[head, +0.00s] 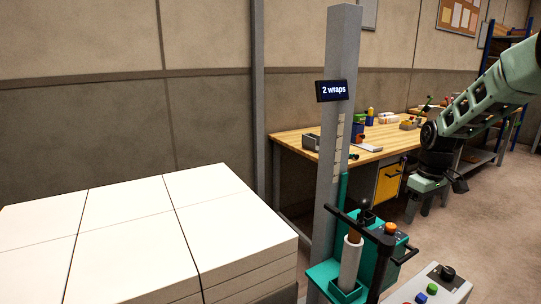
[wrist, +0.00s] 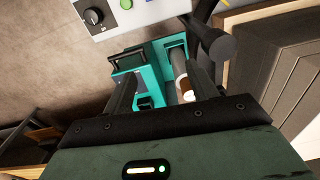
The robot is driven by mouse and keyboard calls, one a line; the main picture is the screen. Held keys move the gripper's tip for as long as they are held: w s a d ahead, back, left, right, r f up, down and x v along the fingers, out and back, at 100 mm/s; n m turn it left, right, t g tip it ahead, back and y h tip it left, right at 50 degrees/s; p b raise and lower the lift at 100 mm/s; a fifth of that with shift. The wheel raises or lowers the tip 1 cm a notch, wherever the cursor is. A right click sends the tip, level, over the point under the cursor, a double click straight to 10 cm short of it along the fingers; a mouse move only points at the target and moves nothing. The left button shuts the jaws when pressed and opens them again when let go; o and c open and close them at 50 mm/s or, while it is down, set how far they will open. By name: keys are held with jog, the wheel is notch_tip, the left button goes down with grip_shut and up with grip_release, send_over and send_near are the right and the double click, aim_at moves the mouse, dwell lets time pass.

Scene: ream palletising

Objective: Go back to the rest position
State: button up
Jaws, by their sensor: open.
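My gripper (head: 427,209) hangs from my green arm at the right of the head view, pointing down. Its fingers are apart with nothing seen between them. In the wrist view my gripper (wrist: 162,85) shows two dark, spread fingers, with the teal wrapping unit beyond them. The teal wrapping unit (head: 388,262) with its white film roll (head: 350,262) stands in front of and to the left of my gripper in the head view. The film roll also shows near the right finger in the wrist view (wrist: 181,75).
White reams (head: 125,235) lie stacked in a block at the left. A grey post (head: 337,130) carries a "2 wraps" display (head: 332,91). A control box (head: 432,288) is at the bottom right. A wooden workbench (head: 300,150) stands behind. Floor shows clear at the right.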

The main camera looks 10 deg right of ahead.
jog(key=s+a+r+n, duration=0.1)
jog(key=s+a+r, duration=0.15)
jog(key=a, duration=0.55)
jog(key=s+a+r, duration=0.1)
jog(key=s+a, duration=0.3)
jog(key=a, duration=0.3)
jog(key=s+a+r+n, duration=0.1)
jog(key=s+a+r, duration=0.15)
jog(key=a, duration=0.55)
jog(key=s+a, duration=0.5)
jog(key=s, duration=0.6)
jog(key=s+a+n+p, duration=0.1)
jog(key=s+a, duration=0.4)
jog(key=s, duration=0.7)
jog(key=shift+f+n+p, duration=0.15)
jog(key=shift+n+p, duration=0.15)
